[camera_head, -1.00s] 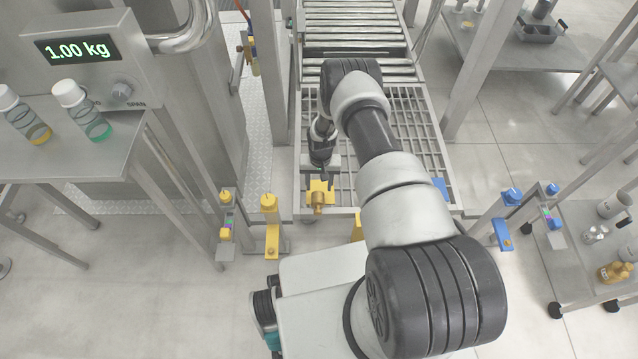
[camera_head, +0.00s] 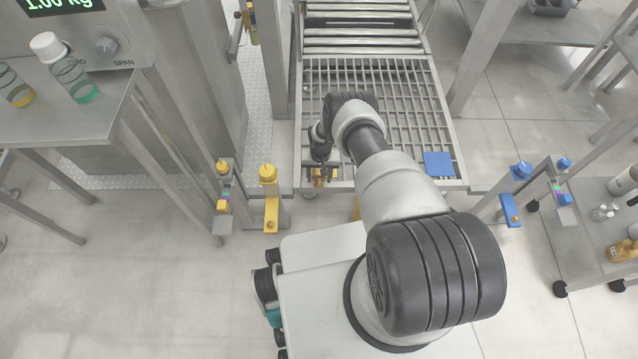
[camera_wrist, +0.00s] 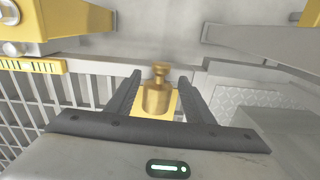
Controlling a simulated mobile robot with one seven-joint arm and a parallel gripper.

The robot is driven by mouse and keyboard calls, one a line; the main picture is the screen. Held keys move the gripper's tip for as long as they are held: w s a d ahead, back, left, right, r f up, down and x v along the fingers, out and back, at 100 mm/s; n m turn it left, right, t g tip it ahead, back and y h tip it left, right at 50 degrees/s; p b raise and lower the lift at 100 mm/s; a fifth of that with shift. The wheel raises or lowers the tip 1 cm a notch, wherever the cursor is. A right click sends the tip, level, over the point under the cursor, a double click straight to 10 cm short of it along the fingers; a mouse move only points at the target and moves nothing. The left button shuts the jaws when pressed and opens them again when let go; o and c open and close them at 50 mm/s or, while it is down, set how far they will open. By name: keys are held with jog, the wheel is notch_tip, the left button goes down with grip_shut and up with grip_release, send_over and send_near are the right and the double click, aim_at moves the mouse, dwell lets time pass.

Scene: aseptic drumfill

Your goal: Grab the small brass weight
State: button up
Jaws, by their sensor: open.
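The small brass weight (camera_wrist: 157,95) has a knob on top and stands on a yellow pad (camera_wrist: 176,104) in the wrist view. My gripper (camera_wrist: 160,80) is open, with one dark finger on each side of the weight. I cannot tell whether either finger touches it. In the head view my gripper (camera_head: 318,165) is at the near left edge of the grated platform, and my arm mostly hides the weight there.
A grated roller platform (camera_head: 400,120) lies under my arm, with a blue pad (camera_head: 438,164) at right. Yellow brackets (camera_head: 269,200) and blue brackets (camera_head: 511,195) flank its front. A bench (camera_head: 75,120) with capped bottles (camera_head: 65,68) stands left. A cart with bottles (camera_head: 622,250) stands right.

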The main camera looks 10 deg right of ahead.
aim_at(319, 182)
jog(key=shift+f+b, duration=0.55)
jog(key=shift+f, duration=1.1)
grip_shut()
